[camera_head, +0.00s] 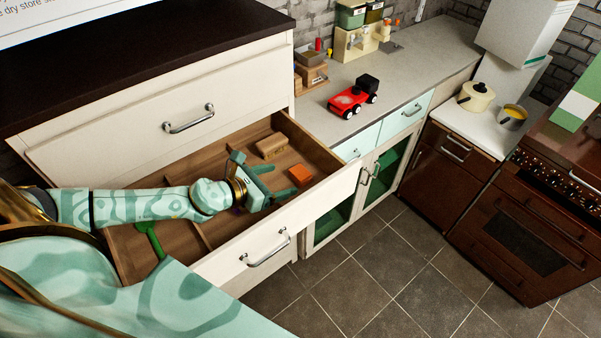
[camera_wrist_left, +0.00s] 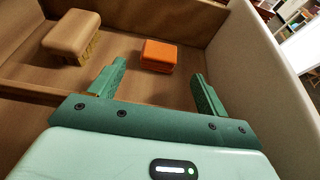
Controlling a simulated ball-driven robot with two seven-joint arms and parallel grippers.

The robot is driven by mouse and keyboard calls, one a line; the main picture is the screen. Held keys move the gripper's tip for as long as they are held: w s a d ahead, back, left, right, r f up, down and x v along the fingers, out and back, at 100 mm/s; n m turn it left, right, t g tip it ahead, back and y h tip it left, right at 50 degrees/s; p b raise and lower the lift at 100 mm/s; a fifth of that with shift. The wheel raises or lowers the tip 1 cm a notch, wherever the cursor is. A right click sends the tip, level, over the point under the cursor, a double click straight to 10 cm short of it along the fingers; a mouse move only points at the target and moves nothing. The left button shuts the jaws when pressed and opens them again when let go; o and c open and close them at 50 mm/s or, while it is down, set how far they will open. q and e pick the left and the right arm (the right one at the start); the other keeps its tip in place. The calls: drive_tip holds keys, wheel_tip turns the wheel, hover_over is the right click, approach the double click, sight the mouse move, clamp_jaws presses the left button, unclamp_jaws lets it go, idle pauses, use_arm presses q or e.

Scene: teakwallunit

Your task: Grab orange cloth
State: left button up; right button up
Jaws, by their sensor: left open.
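The orange cloth (camera_head: 300,175) is a small folded block lying on the floor of the open wooden drawer (camera_head: 205,222), near its right end. My left gripper (camera_head: 277,182) is inside the drawer, open and empty, with its fingers pointing toward the cloth. In the left wrist view the orange cloth (camera_wrist_left: 158,55) lies ahead of the left gripper (camera_wrist_left: 155,85), between the lines of the two green fingers and apart from them. My right gripper is not in view.
A wooden brush (camera_head: 271,146) lies in the drawer behind the cloth; it also shows in the left wrist view (camera_wrist_left: 72,33). A green-handled item (camera_head: 150,238) lies in the left compartment. Drawer walls and dividers surround the gripper. A red toy truck (camera_head: 352,97) stands on the counter.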

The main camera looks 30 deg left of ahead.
sight(295, 174)
use_arm(q)
drive_tip(key=x, duration=0.4)
drive_tip(key=shift+w, duration=0.15)
drive_tip(key=shift+w+d+f, duration=0.1)
drive_tip(key=shift+w, duration=0.15)
drive_tip(key=shift+s, duration=0.1)
drive_tip(key=shift+c, duration=1.2)
drive_tip(key=c, duration=0.8)
wheel_tip(295, 174, up, 10)
drive_tip(key=p, duration=0.5)
drive_tip(key=shift+p, duration=0.3)
